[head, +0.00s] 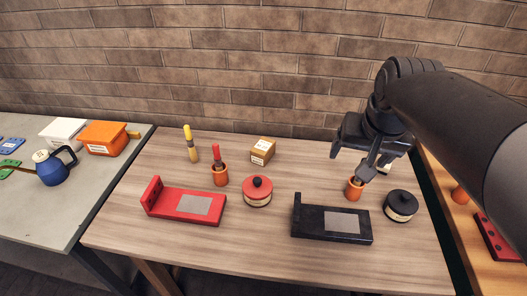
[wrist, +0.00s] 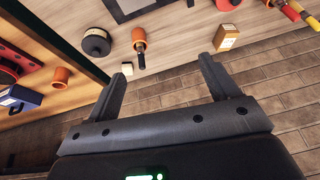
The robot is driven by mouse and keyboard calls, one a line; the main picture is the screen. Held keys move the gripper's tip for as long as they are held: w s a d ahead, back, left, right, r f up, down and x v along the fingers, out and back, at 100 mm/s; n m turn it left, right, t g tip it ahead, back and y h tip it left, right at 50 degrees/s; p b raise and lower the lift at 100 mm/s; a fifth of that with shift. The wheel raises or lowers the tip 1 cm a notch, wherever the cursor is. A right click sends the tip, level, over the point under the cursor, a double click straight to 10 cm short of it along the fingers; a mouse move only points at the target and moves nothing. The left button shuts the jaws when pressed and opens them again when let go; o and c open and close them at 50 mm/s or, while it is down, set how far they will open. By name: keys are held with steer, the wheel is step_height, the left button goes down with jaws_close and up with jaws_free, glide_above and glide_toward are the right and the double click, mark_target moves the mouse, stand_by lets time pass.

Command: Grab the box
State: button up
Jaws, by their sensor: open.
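A small tan cardboard box (head: 262,151) with a white label stands near the back middle of the wooden table. It also shows in the wrist view (wrist: 226,38), beyond the right-hand finger and apart from it. My gripper (head: 355,160) is open and empty, above the back right of the table, well to the right of the box.
Between box and gripper the table (head: 270,219) is mostly clear. An orange cup (head: 354,189) stands just below my gripper, beside a black pot (head: 401,206). A red pot (head: 258,191), red stand (head: 184,205) and black stand (head: 331,222) lie nearer. A brick wall (head: 250,75) rises behind.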

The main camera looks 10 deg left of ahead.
steer(key=w+a+g, duration=0.1)
steer(key=w+a, duration=0.3)
steer(key=w, duration=0.7)
steer(key=m+g, duration=0.3)
glide_above(263, 146)
step_height(263, 146, down, 22)
steer(key=shift+a+f, duration=0.1)
steer(key=shift+f, duration=0.25)
step_height(263, 146, down, 10)
steer(key=shift+w+f, duration=0.1)
steer(key=shift+f, duration=0.1)
steer(key=c, duration=1.2)
steer(key=shift+r, duration=0.1)
steer(key=shift+c, duration=0.5)
